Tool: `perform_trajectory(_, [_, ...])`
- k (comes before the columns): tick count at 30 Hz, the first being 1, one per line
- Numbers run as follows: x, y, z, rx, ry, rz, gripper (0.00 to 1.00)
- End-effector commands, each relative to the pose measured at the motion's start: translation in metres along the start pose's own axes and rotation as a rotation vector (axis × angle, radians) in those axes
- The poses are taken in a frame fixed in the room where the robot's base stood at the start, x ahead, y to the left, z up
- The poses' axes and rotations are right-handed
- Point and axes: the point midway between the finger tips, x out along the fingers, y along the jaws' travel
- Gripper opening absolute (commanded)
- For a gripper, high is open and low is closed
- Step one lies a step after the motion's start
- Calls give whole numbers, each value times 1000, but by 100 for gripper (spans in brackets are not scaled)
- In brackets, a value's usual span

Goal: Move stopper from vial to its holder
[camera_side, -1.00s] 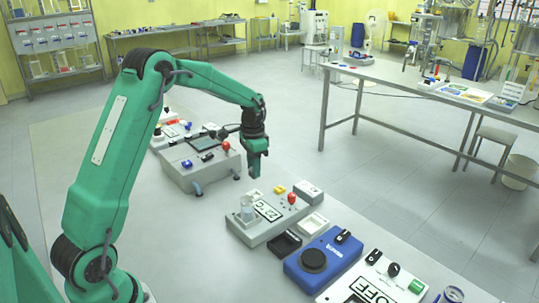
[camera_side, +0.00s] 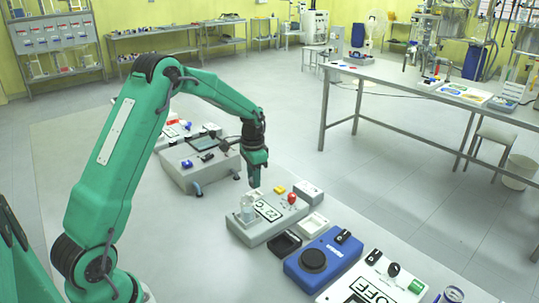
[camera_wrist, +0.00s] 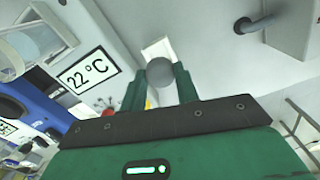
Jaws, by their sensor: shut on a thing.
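My gripper (camera_side: 256,180) is above the far-left end of the grey device, beyond the vial in the side view. In the wrist view its green fingers (camera_wrist: 160,85) are shut on a grey round stopper (camera_wrist: 160,72). The fingers hide the stopper in the side view. The clear glass vial (camera_side: 247,212) stands on the device's near-left end; it also shows at the left in the wrist view (camera_wrist: 38,42). A small white square piece (camera_wrist: 157,47) lies partly behind the stopper; I cannot tell whether it is the holder or whether they touch.
The grey device (camera_side: 268,230) has a 22 °C label (camera_wrist: 88,70), a red knob (camera_side: 291,198) and a yellow piece (camera_side: 280,190). Another grey box (camera_side: 200,170) stands behind left. Bare tabletop lies left.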

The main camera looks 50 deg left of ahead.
Motion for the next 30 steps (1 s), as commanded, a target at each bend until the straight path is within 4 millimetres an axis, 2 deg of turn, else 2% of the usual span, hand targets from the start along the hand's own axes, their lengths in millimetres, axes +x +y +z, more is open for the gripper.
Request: perform_trajectory(30, [8, 0, 0, 0, 0, 0, 11])
